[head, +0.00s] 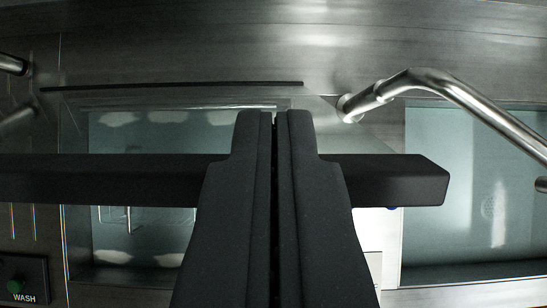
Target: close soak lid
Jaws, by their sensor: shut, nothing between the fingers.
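My gripper (279,118) points away from me over the metal sink unit, its two black fingers together with only a thin dark seam between them. A long black bar (398,180) runs across the view behind the fingers. I cannot tell whether it touches them, or whether it belongs to the soak lid. A clear, glass-like panel with a thin black edge strip (170,85) shows at the left, over or in front of the left basin (150,135). It may be the soak lid; how far open it stands is unclear. The fingers hide the middle of the scene.
The right basin (450,160) holds pale bluish water and has a round drain. A bent metal tap (440,82) reaches over it from the back. A dark panel marked WASH (24,285) with a green knob sits at lower left.

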